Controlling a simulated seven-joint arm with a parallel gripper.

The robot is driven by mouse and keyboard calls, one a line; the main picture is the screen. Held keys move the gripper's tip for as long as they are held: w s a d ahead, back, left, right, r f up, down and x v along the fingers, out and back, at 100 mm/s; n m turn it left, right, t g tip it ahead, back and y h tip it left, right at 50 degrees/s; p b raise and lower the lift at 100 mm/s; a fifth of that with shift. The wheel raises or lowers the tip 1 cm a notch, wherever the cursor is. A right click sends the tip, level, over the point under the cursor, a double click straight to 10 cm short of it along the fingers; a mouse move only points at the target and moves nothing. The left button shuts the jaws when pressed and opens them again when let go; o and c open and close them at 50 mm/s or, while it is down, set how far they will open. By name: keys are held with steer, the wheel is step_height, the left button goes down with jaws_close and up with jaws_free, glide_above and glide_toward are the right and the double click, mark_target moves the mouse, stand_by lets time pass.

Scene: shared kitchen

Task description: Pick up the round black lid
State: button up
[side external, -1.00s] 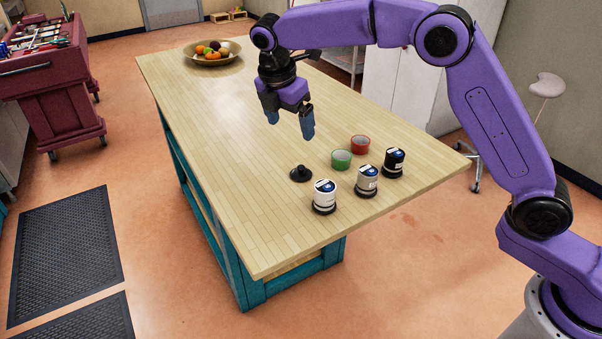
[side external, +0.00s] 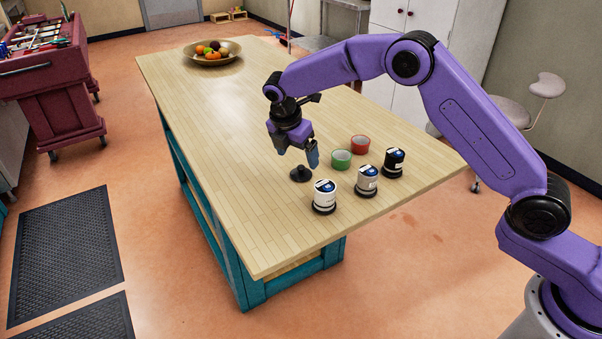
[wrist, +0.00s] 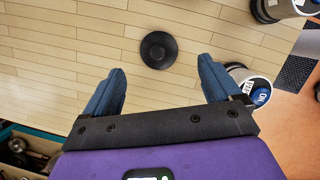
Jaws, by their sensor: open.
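The round black lid (side external: 301,174) lies flat on the wooden table, its knob upward, in the side view. In the wrist view the lid (wrist: 158,50) sits beyond the fingertips, roughly centred between them. My gripper (side external: 298,157) is open and empty, above and close to the lid. In the wrist view its two blue fingers (wrist: 160,78) are spread wide with bare table between them. I cannot tell the exact height of the fingertips above the table.
A white canister (side external: 324,194), a second white one (side external: 367,179) and a black one (side external: 394,161) stand right of the lid. A fruit bowl (side external: 213,60) is at the far end. The table's left side is clear.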

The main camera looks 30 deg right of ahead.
mark_target(300, 167)
steer(key=shift+x, duration=2.9)
steer(key=shift+a, duration=0.1)
steer(key=c, duration=1.1)
